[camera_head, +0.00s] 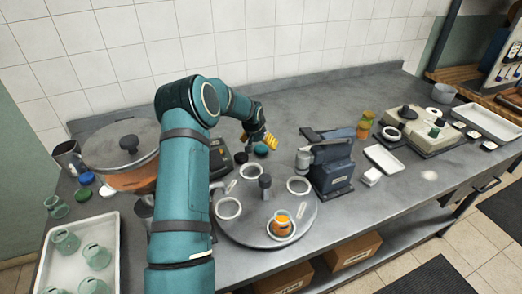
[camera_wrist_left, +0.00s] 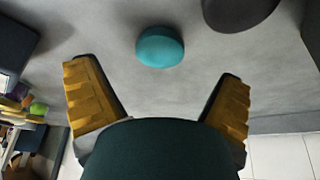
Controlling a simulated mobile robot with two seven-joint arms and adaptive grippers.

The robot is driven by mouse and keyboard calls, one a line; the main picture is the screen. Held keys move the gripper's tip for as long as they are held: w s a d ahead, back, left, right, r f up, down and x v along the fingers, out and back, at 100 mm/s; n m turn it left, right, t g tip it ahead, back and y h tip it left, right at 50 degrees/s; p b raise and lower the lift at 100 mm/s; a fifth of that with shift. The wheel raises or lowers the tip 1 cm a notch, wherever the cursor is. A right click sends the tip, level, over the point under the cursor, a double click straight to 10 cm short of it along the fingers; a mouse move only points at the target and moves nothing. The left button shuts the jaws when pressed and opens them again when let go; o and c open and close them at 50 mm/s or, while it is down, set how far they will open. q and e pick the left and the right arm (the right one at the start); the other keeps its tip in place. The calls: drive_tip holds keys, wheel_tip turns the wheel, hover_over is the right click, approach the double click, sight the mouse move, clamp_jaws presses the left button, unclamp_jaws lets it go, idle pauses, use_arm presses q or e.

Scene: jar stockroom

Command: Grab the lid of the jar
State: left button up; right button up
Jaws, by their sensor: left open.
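A round teal lid (camera_head: 261,149) lies on the grey bench near the back, and it also shows in the left wrist view (camera_wrist_left: 160,46). My left gripper (camera_head: 262,143) is open and empty above the bench, close to the teal lid. In the left wrist view its yellow fingers (camera_wrist_left: 156,72) are spread apart, with the lid beyond the tips and between their lines. An open jar with orange contents (camera_head: 281,226) stands on the round grey turntable (camera_head: 245,222). My right gripper is not in view.
A dark round lid (camera_head: 241,157) lies beside the teal one. A large lidded pot (camera_head: 125,155) and a white tray with green jars (camera_head: 110,235) are at left. Bare bench lies behind the gripper.

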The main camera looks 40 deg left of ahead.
sight(261, 148)
use_arm(q)
drive_tip(key=x, duration=0.4)
drive_tip(key=shift+d, duration=0.1)
drive_tip(key=c, duration=0.9)
drive_tip(key=shift+s, duration=0.1)
drive_tip(key=shift+r, duration=0.15)
